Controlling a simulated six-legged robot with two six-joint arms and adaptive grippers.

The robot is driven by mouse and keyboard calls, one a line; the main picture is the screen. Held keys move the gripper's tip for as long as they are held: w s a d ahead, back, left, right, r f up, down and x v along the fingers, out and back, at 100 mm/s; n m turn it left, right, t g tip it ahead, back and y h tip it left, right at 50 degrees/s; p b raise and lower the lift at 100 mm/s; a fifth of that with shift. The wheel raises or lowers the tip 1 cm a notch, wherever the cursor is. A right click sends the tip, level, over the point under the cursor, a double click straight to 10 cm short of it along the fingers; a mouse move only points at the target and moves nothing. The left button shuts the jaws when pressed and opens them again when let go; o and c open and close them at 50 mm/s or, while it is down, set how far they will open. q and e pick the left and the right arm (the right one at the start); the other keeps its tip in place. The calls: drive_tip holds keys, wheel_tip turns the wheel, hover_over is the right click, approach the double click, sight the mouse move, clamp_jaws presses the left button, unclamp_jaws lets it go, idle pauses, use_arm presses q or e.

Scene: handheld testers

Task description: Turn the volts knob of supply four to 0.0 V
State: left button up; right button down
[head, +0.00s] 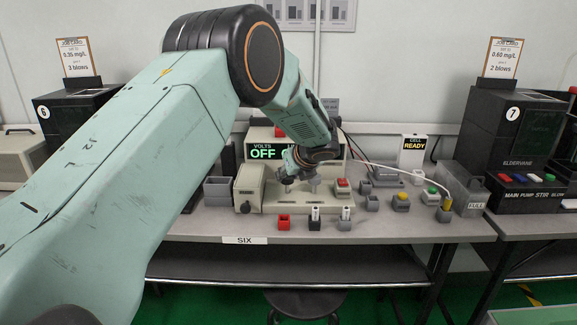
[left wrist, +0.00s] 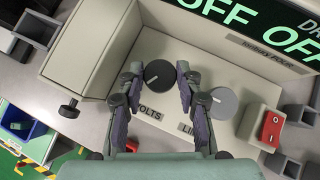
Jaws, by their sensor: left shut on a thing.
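The supply (head: 335,140) stands on the bench behind my left arm. Its lit green display reads OFF under VOLTS; the second readout is partly hidden by my arm in the head view. In the left wrist view its label ends in FOUR. The dark volts knob (left wrist: 160,74) sits above the word VOLTS, its pale mark pointing to the lower left. My left gripper (left wrist: 158,85) is shut on this knob, one finger on each side. A grey knob (left wrist: 223,103) is just right of the fingers, above a partly hidden label. My right gripper is not in view.
A red switch (left wrist: 272,125) is right of the grey knob. A beige box (head: 249,186) with a dark side knob stands left of the panel. Several small blocks and buttons line the bench front (head: 380,228). A READY sign (head: 414,146) stands behind on the right.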

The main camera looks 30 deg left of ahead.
use_arm(q)
drive_tip(key=n+g+p, duration=0.1)
drive_tip(key=n+p, duration=0.1)
drive_tip(key=p, duration=0.1)
drive_tip(key=shift+w+r+g+y, duration=0.1)
drive_tip(key=shift+r+g+y, duration=0.05)
drive_tip(key=shift+g+y, duration=0.2)
drive_tip(key=shift+n+g, duration=0.45)
drive_tip(key=shift+n, duration=0.25)
drive_tip(key=shift+w+f+n+g+y, duration=0.1)
drive_tip(key=shift+f+n+g+y, duration=0.15)
drive_tip(key=shift+n+g, duration=0.35)
drive_tip(key=shift+n+g+b, duration=0.4)
drive_tip(key=shift+n+b, duration=0.4)
drive_tip(key=shift+b, duration=0.1)
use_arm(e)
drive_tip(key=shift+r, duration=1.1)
use_arm(q)
drive_tip(key=o, duration=1.2)
drive_tip(key=shift+c, duration=0.2)
drive_tip(key=shift+r, duration=0.1)
drive_tip(key=shift+w+d+r, duration=0.1)
drive_tip(key=shift+d, duration=0.05)
